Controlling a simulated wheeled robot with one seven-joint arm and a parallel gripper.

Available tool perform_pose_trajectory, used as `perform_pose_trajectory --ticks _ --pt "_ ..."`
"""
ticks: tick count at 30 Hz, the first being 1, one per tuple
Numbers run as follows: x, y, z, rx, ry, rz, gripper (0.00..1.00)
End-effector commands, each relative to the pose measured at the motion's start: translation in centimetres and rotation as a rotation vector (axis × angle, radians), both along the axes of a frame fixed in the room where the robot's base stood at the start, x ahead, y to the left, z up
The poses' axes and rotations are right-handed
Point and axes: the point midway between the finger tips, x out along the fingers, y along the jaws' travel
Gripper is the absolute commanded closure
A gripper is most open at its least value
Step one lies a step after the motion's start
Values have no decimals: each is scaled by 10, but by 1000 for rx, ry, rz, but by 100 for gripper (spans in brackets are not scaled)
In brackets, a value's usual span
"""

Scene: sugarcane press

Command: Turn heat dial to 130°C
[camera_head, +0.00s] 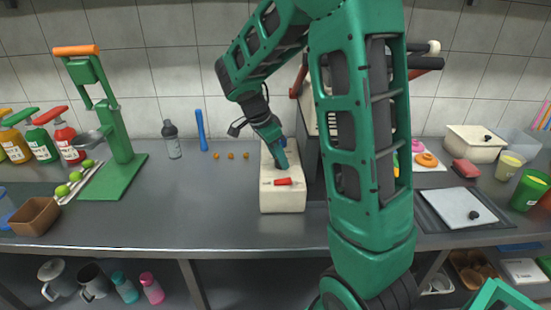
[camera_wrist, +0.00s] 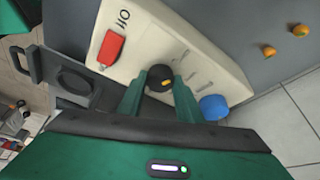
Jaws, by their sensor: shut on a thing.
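The heat dial (camera_wrist: 160,77) is a black round knob with a yellow mark, on the sloped face of a cream control box (camera_wrist: 212,50). My gripper (camera_wrist: 160,88) has its two green fingers around the dial, one on each side, shut on it. In the head view my gripper (camera_head: 280,160) reaches down onto the cream box (camera_head: 283,201) and hides the dial. A red switch (camera_wrist: 111,48) with "Off" printed beside it is on the same face. A blue button (camera_wrist: 213,107) is on the other side of the dial. The marks around the dial are too small to read.
A dark machine stands right of the box, partly behind my arm. A green press (camera_head: 118,140) stands at the left, near several bottles.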

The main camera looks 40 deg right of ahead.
Motion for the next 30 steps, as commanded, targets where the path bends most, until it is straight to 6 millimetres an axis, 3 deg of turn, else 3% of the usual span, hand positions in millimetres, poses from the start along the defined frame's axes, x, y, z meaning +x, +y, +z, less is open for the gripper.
perform_pose_trajectory --ticks 15,30 --pt "3 -1 3 -4 -16 304 90" --pt "3 -1 4 -4 -16 350 90"
